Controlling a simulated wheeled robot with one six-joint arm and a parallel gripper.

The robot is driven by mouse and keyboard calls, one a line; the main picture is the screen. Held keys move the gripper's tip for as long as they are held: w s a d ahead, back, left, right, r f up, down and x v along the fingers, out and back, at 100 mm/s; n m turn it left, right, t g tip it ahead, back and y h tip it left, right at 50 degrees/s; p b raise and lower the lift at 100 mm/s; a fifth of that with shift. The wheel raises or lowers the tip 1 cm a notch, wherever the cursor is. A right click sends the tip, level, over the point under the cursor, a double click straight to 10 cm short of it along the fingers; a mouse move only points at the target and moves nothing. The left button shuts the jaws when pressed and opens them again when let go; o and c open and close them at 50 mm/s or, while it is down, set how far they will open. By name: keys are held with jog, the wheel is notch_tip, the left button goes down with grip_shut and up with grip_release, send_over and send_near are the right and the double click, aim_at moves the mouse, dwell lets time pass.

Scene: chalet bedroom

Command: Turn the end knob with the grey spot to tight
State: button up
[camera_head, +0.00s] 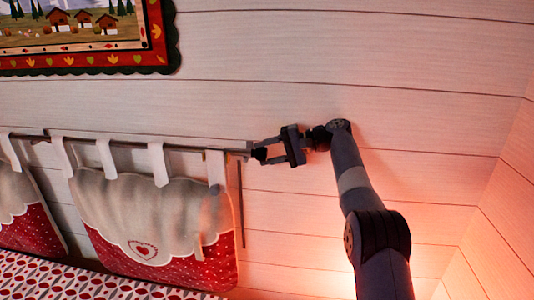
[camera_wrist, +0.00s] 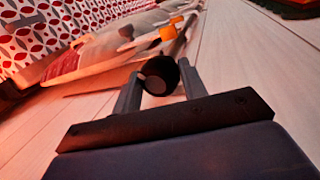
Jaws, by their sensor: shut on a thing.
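The end knob (camera_head: 260,154) is a dark round piece at the right end of a thin rail (camera_head: 198,148) on the wall. My gripper (camera_head: 269,153) reaches it from the right and is shut on it, with a finger on each side. In the wrist view the knob (camera_wrist: 160,75) shows as a dark cylinder seen end-on between the two grey fingers (camera_wrist: 159,83). I cannot make out a grey spot on it in either view.
Cream and red cushions (camera_head: 150,225) hang by white loops from the rail. A patterned bedspread (camera_head: 70,278) lies below at the left. A framed picture (camera_head: 85,62) hangs above. The white plank wall (camera_head: 330,60) is bare around my arm. An orange piece (camera_wrist: 168,33) sits by the rail.

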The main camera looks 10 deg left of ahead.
jog(key=shift+f, duration=0.1)
dwell(0.4)
jog(key=o, duration=0.9)
jog(key=shift+o, duration=0.3)
